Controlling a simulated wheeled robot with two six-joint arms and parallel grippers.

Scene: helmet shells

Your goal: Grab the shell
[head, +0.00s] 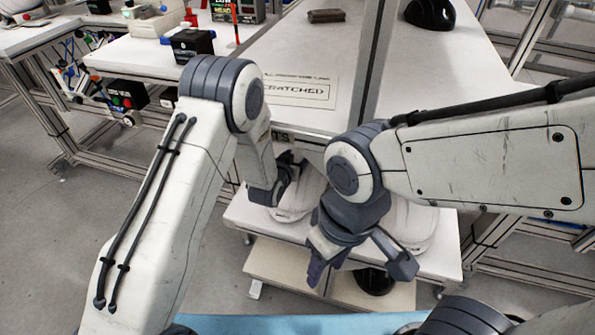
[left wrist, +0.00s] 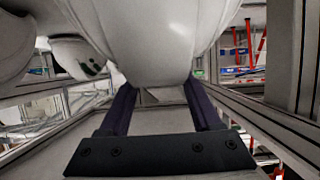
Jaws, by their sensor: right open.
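One white helmet shell (head: 293,208) rests on the lower white shelf, partly hidden by my left gripper (head: 287,178). In the left wrist view, a white shell (left wrist: 155,35) fills the top middle, just above and ahead of the spread fingers of my left gripper (left wrist: 160,98). The fingers stand wide apart; whether they touch the shell cannot be told. Another white shell (head: 415,228) sits to the right on the same shelf, partly behind my right arm. My right gripper (head: 360,268) is open and empty, pointing down in front of the shelf.
A metal post (head: 372,60) rises between my arms. A black round object (head: 375,282) sits below the shelf.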

